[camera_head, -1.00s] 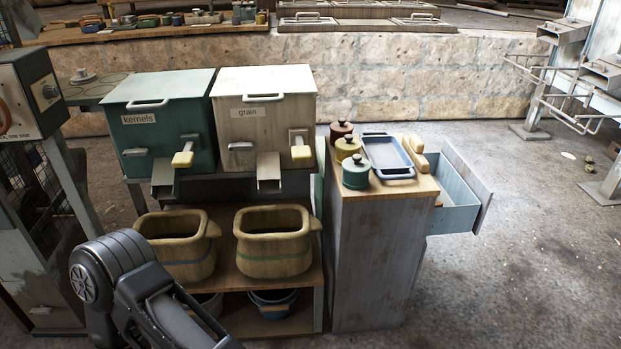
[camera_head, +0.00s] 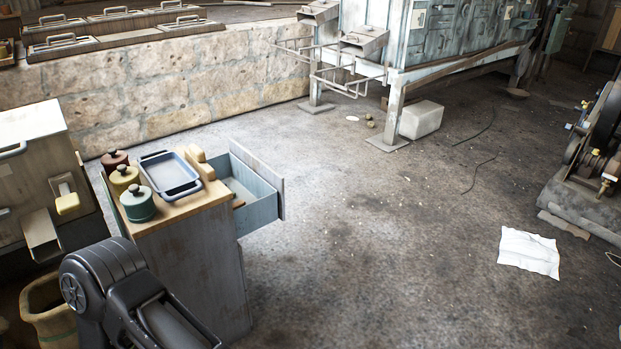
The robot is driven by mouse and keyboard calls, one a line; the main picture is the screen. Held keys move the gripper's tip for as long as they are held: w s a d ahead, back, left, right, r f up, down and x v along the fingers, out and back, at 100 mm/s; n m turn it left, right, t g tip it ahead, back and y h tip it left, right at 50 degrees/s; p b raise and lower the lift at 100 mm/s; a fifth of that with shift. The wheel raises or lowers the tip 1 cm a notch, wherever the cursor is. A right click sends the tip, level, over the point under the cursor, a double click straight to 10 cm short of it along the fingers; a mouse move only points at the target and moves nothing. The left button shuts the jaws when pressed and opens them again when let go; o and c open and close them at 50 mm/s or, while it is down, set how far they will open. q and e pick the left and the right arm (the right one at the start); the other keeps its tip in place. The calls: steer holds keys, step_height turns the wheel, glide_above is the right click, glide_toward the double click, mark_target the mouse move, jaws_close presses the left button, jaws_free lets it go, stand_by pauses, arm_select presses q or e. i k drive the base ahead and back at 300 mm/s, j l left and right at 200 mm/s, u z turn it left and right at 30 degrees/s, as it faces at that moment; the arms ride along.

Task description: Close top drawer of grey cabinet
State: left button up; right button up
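The grey cabinet (camera_head: 205,268) stands at the lower left with a wooden top. Its top drawer (camera_head: 255,190) is pulled out to the right, and its inside shows from above. The drawer's front panel (camera_head: 268,177) faces right, away from me. On the cabinet top are several lidded jars, a blue-grey tray (camera_head: 170,173) and a wooden item at the right edge. A dark arm link of mine covers the cabinet's lower left. Neither gripper is in view.
Open concrete floor (camera_head: 370,240) lies right of the drawer. A white sheet (camera_head: 528,252) lies on the floor at right, near a machine (camera_head: 592,165). A stone wall (camera_head: 180,75) and a metal rack (camera_head: 350,70) stand behind. The grain bin (camera_head: 40,165) is at left.

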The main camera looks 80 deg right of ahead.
mark_target(254, 181)
steer(key=k+l+z, duration=0.2)
steer(key=l, duration=0.3)
steer(key=l+z, duration=0.15)
steer(key=l, duration=0.3)
steer(key=k+l+z, duration=0.2)
steer(key=l, duration=0.35)
steer(key=l+z, duration=0.15)
steer(key=l, duration=0.35)
steer(key=k+l, duration=0.1)
steer(key=l, duration=1.4)
steer(key=k, duration=0.05)
